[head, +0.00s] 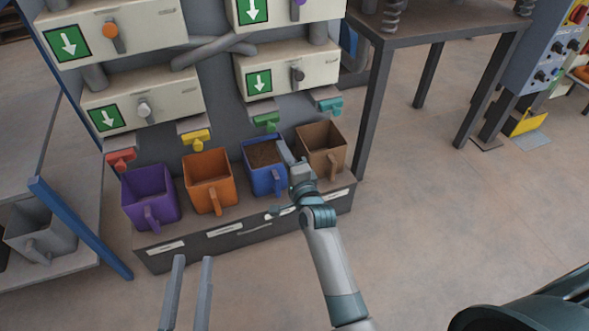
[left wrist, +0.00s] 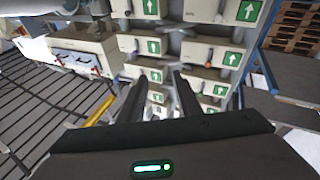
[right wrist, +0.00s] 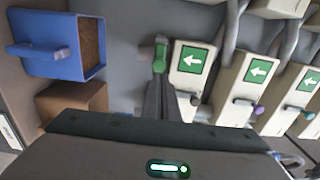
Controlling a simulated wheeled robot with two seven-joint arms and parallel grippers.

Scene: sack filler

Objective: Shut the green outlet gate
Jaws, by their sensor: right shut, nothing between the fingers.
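The green outlet gate (head: 266,121) is a small green slide with a handle, at the grey back panel above the blue bin (head: 266,180). The blue bin has brown material inside. My right gripper (head: 280,143) is shut and empty, with its tips just below and right of the green gate. In the right wrist view the closed fingertips (right wrist: 163,78) lie right at the green handle (right wrist: 160,54); I cannot tell whether they touch. My left gripper (head: 191,258) is open and empty, low in front of the bin shelf; its spread fingers also show in the left wrist view (left wrist: 158,78).
Red (head: 121,158), yellow (head: 195,139) and teal (head: 329,106) gates sit beside the green one. Purple (head: 150,197), orange (head: 209,182) and brown (head: 321,150) bins share the shelf (head: 180,254). A dark table (head: 440,35) stands right.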

